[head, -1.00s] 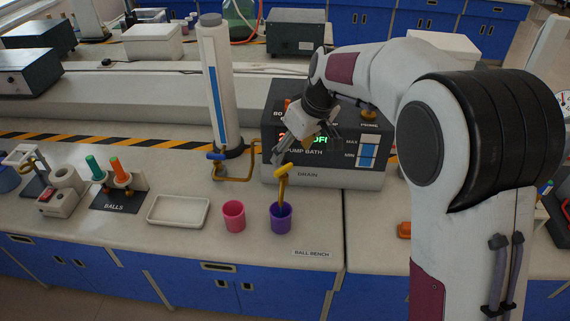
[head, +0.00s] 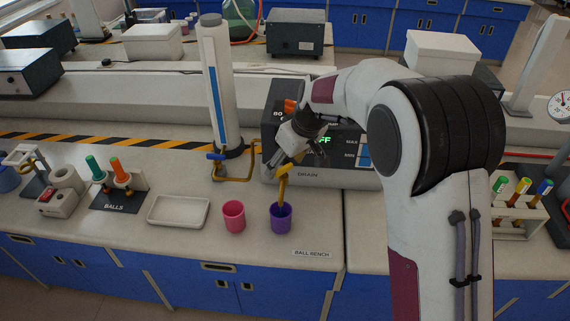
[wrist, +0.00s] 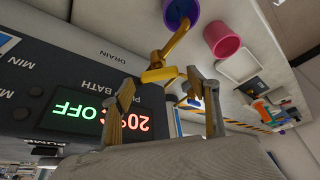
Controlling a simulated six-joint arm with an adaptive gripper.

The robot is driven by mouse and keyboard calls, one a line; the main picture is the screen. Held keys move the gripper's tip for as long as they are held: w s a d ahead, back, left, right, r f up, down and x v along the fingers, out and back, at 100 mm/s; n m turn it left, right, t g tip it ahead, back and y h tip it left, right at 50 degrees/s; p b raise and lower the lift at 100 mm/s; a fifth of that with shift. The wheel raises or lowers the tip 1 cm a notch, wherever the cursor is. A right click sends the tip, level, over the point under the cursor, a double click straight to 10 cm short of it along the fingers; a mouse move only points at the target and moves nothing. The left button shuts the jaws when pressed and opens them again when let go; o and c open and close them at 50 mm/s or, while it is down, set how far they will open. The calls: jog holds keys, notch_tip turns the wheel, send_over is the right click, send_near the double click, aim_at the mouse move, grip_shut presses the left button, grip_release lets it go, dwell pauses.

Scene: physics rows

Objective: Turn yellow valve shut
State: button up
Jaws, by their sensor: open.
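The yellow valve (head: 284,171) is a lever handle on a drain spout at the front of the pump bath (head: 345,176). Its spout points down into a purple cup (head: 281,217). In the wrist view the yellow valve (wrist: 159,74) lies just beyond the fingertips, with the purple cup (wrist: 181,12) behind it. My gripper (head: 275,160) is open, just above and left of the valve handle in the head view. In the wrist view the gripper's fingers (wrist: 160,83) are spread apart with nothing between them. I cannot tell whether a fingertip touches the handle.
A pink cup (head: 234,216) stands left of the purple cup. A white tray (head: 178,211) lies further left. A tall white column (head: 220,85) with a blue-handled tap (head: 216,156) stands behind left. Bare bench lies between tray and column.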

jog(key=shift+w+a+f, duration=0.1)
jog(key=shift+f, duration=0.3)
jog(key=c, duration=1.1)
jog(key=shift+m+h, duration=0.3)
jog(key=shift+m, duration=0.4)
jog(key=shift+a+m+t+h, duration=0.1)
jog(key=shift+m+t+h, duration=0.45)
jog(key=shift+m, duration=1.25)
jog(key=shift+a+m+h, duration=0.1)
jog(key=shift+m+h, duration=0.55)
jog(key=shift+m, duration=1.55)
